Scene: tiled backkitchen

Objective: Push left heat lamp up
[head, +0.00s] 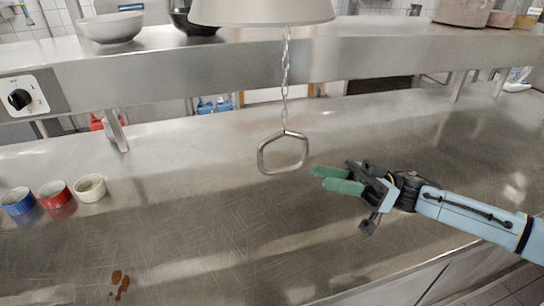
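A heat lamp with a pale metal shade (262,11) hangs at the top middle of the head view, its upper part cut off by the frame. A chain (285,75) hangs below it and ends in a six-sided metal ring handle (283,153). My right gripper (326,179) comes in from the right with two green fingers pointing left. It is just right of the ring and apart from it in the picture. The fingers show a narrow gap with nothing between them. My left gripper is not in view. Only one lamp shows.
A steel counter (215,200) fills the middle, mostly clear. A raised steel shelf (180,68) crosses behind, with a white bowl (110,27), a dark bowl (194,22) and a dial (20,99). Blue (20,203), red (56,197) and cream (90,188) cups stand left. A brown spill (119,284) lies near the front.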

